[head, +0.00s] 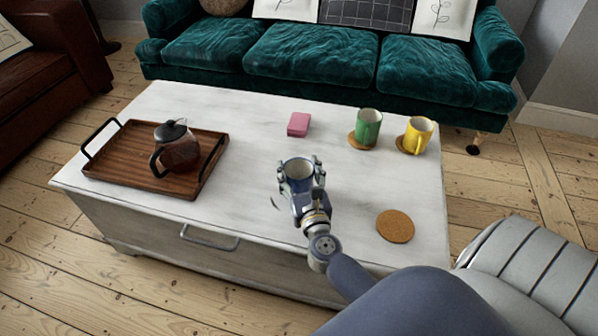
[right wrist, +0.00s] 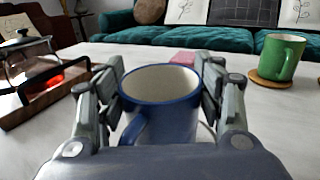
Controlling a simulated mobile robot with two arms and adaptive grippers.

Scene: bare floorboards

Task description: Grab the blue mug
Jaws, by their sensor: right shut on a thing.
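The blue mug (head: 299,172) has a cream inside and is upright over the middle of the white coffee table. In the right wrist view the mug (right wrist: 162,105) sits between the two fingers, with its handle toward the camera at the lower left. My right gripper (head: 300,177) is shut on the mug, with a finger against each side. In the right wrist view the gripper (right wrist: 160,98) hides part of the mug's sides and its base. I cannot tell whether the mug touches the table. My left gripper is not in view.
A wooden tray (head: 106,172) with a glass coffee pot (head: 178,150) stands at the left. A pink block (head: 299,124), a green mug (head: 368,128) and a yellow mug (head: 418,135) stand toward the back. An empty cork coaster (head: 395,226) lies at the right.

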